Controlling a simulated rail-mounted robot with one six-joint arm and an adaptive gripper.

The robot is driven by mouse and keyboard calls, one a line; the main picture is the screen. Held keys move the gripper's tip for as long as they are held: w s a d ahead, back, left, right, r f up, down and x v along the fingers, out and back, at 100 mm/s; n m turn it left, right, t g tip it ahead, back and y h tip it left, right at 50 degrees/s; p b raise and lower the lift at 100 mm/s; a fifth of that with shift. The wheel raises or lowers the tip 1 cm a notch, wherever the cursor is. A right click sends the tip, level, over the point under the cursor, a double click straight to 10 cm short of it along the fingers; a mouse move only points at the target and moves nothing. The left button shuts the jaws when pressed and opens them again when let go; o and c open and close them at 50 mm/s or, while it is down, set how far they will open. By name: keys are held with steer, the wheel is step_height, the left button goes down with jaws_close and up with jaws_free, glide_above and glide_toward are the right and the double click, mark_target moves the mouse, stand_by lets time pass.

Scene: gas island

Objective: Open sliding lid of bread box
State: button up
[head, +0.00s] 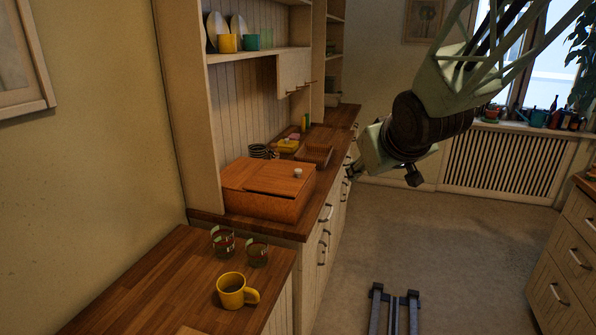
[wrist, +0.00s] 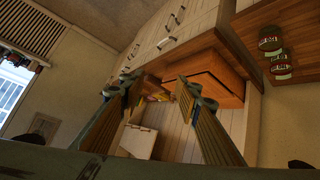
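The bread box (head: 262,207) is an orange-brown wooden box on the wooden counter against the left wall. Its sloped lid (head: 270,179) looks shut, with a small white knob (head: 298,173) near its right end. In the wrist view the box (wrist: 216,78) lies right of centre, partly behind one finger; I cannot make out the knob there. My gripper (wrist: 157,88) is open and empty, its two fingers well apart. In the head view my arm hangs to the right of the box, over the floor and clear of the counter; the fingers are hard to make out there.
A dish rack (head: 315,153) and stacked dark cups (head: 259,151) are behind the box. Shelves and a small cabinet (head: 294,73) rise above. The floor to the right is open.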

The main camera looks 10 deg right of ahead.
steer(key=w+a+f+n+t+y, duration=0.1)
steer(key=w+f+t+y, duration=0.15)
steer(key=w, duration=0.95)
steer(key=n+t+y+p, duration=0.2)
steer(key=t+y, duration=0.1)
steer(key=y, duration=0.3)
glide_toward(301, 171)
steer(key=shift+d+v, duration=0.25)
steer(key=shift+v, duration=0.9)
steer(key=shift+a+f+y, duration=0.2)
steer(key=shift+f+y, duration=0.05)
steer(key=shift+f, duration=0.05)
steer(key=shift+b+x, duration=0.7)
steer(key=shift+x, duration=6.15)
steer(key=shift+r, duration=0.15)
steer(key=shift+c, duration=0.4)
